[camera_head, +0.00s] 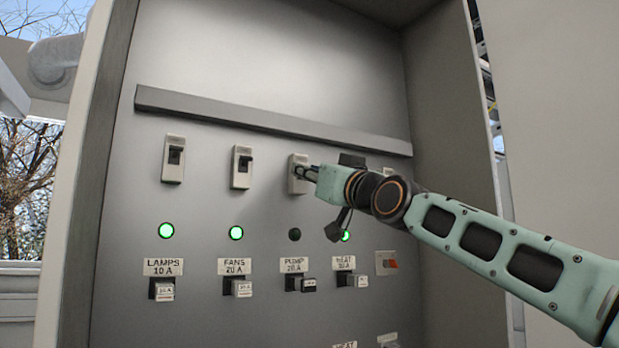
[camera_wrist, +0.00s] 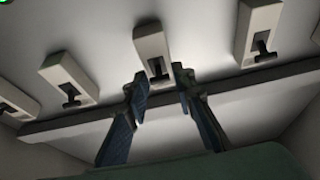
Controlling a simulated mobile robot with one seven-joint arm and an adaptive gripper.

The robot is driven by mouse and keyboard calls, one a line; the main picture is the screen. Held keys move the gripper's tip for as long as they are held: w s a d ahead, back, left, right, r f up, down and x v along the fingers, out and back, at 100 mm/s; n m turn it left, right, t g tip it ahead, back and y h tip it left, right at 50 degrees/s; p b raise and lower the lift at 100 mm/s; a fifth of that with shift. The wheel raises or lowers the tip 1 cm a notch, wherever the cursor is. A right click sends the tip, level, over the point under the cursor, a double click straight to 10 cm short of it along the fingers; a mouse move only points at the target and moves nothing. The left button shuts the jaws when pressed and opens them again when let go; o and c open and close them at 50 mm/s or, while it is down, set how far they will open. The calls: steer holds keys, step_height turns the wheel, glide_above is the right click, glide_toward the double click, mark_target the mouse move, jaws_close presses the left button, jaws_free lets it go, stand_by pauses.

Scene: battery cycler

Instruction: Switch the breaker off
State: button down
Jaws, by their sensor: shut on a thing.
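The PUMP breaker (camera_head: 298,161) is a pale upright housing with a dark lever, third from the left in the panel's row. The lamp (camera_head: 294,234) below it is dark. I cannot tell the lever's exact position. In the head view the gripper partly hides it.
The LAMPS breaker (camera_head: 173,172) and FANS breaker (camera_head: 241,178) stand to the left, their green lamps lit. The HEAT lamp (camera_head: 346,236) is lit; my arm mostly covers its breaker. A grey rail (camera_head: 270,118) runs above. Cabinet walls (camera_head: 440,120) flank the panel.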

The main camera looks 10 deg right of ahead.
steer(key=shift+r, duration=0.15)
steer(key=c, duration=1.6)
jaws_free()
steer(key=shift+v, duration=6.05)
steer(key=shift+c, duration=0.3)
